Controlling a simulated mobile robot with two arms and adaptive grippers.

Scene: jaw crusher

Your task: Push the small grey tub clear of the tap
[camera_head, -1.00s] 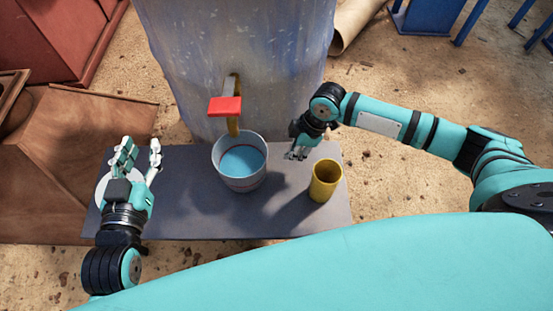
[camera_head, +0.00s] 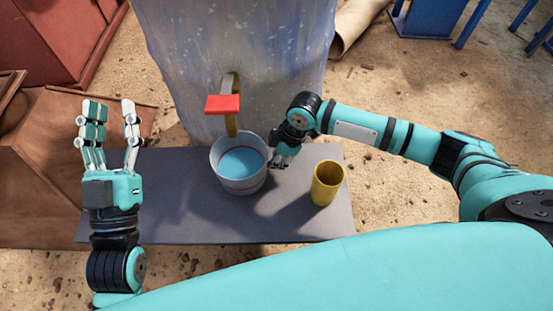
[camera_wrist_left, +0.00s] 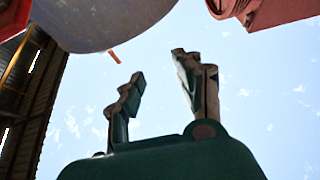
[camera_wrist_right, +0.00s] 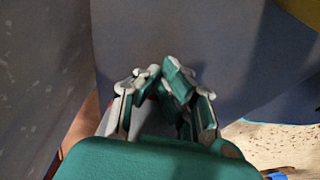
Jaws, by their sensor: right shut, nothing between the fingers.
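The small grey tub (camera_head: 223,172), with a blue inside, stands upright on the dark bench under the tap's spout. The tap (camera_head: 222,104) has a red handle and a brass spout, and sticks out from the large grey tank. My right gripper (camera_head: 280,164) is shut and empty, low at the tub's right side; I cannot tell whether it touches the tub. Its closed fingers show in the right wrist view (camera_wrist_right: 160,75). My left gripper (camera_head: 110,110) is open and empty over the bench's left end, fingers spread; they also show apart in the left wrist view (camera_wrist_left: 160,68).
A yellow cup (camera_head: 326,185) stands on the bench (camera_head: 285,222), to the right of my right gripper. The tank (camera_head: 290,60) rises behind the bench. Bare bench lies left of the tub and in front of it. Brown panels (camera_head: 40,190) lie at the left.

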